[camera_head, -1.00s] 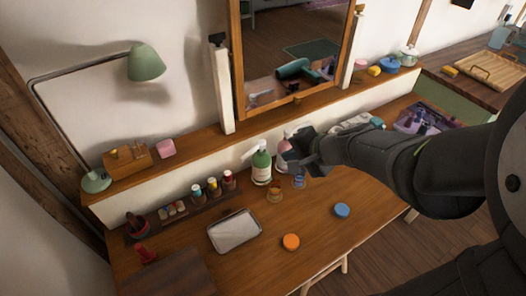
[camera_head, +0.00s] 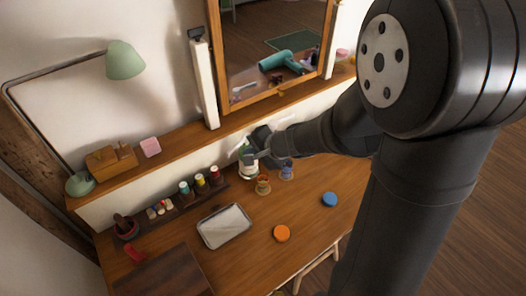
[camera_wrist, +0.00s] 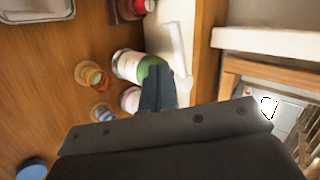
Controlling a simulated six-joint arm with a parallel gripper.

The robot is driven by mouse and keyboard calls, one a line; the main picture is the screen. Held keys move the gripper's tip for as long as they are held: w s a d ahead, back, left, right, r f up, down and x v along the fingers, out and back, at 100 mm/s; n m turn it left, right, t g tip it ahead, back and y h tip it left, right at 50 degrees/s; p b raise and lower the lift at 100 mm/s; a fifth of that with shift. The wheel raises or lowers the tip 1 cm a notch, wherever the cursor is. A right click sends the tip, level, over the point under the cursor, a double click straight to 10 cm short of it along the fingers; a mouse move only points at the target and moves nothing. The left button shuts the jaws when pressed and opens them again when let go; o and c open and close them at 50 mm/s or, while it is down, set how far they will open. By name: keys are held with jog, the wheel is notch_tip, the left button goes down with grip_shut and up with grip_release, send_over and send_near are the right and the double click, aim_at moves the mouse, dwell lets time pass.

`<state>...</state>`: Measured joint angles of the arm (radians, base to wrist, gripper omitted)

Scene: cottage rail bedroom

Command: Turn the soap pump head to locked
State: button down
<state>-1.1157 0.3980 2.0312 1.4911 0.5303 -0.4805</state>
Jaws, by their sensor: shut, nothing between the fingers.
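The soap bottle (camera_head: 247,170) stands upright on the dressing table, green with a white label. In the head view my gripper (camera_head: 252,154) covers much of its upper part. In the wrist view the bottle (camera_wrist: 128,65) lies left of my gripper (camera_wrist: 156,72), and its green shoulder sits right by the fingertips. A white elongated part beside them looks like the pump head (camera_wrist: 172,46). My fingers are together with nothing between them. I cannot tell whether they touch the pump head.
A pink bottle (camera_wrist: 131,99) stands close beside the soap. An amber glass (camera_head: 263,185) and a bluish glass (camera_head: 286,170) stand in front. A metal tray (camera_head: 224,227), orange disc (camera_head: 282,233) and blue disc (camera_head: 330,199) lie on the table. The mirror (camera_head: 270,95) rises behind.

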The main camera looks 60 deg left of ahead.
jog(key=shift+s+a, duration=0.2)
jog(key=shift+a, duration=0.35)
jog(key=shift+s+a, duration=0.15)
jog(key=shift+a, duration=0.35)
jog(key=shift+s+a, duration=0.75)
jog(key=shift+w+d, duration=0.1)
jog(key=shift+w, duration=0.05)
send_near(236, 148)
jog(key=d+r, duration=0.1)
jog(key=d, duration=0.5)
jog(key=shift+s+d+r, duration=0.25)
jog(key=shift+s+r, duration=0.05)
jog(key=shift+s, duration=0.2)
